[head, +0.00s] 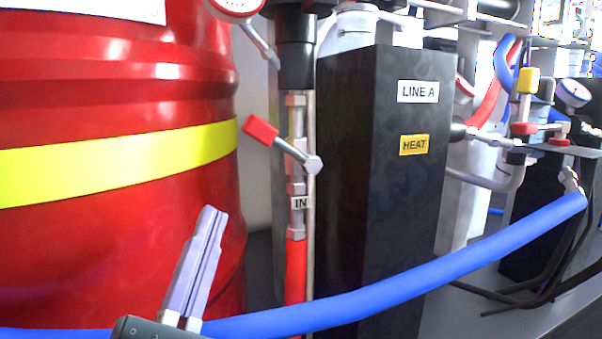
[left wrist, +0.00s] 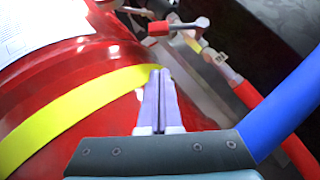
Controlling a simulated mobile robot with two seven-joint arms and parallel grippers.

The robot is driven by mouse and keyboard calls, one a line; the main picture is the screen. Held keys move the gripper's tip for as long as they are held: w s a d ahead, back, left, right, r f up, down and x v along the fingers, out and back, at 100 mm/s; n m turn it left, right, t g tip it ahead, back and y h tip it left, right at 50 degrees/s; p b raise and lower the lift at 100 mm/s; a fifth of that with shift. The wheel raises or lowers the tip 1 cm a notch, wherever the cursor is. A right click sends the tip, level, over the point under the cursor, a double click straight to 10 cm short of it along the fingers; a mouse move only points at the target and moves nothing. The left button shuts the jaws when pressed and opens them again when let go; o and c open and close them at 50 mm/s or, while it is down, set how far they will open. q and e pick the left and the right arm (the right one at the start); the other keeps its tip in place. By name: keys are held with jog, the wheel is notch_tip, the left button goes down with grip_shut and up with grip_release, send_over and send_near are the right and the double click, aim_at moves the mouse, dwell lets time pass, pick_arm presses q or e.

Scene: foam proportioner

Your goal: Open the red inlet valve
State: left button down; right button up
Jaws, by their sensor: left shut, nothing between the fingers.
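The red inlet valve has a red-tipped lever (head: 261,131) on a vertical metal pipe, above a tag reading "IN" (head: 300,203). The lever slants up and to the left from its pivot, across the pipe. It also shows in the left wrist view, where its red grip (left wrist: 158,28) is beyond the fingertips. My left gripper (head: 209,211) is shut and empty, below and left of the lever in the head view, apart from it. My right gripper is not in view.
A large red drum (head: 120,240) with a yellow band fills the left. A blue hose (head: 400,287) crosses in front, low down. A black box (head: 350,190) labelled "LINE A" and "HEAT" stands right of the pipe. A red hose (head: 296,270) runs down below the valve.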

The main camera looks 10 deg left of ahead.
aim_at(285, 147)
pick_arm(q)
jog(key=w+d+r, duration=0.1)
jog(key=w+r, duration=0.4)
jog(key=shift+d+r+b, duration=0.3)
jog(key=shift+r+b, duration=0.05)
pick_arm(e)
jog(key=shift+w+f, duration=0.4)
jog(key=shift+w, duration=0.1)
pick_arm(q)
jog(key=shift+w, duration=0.1)
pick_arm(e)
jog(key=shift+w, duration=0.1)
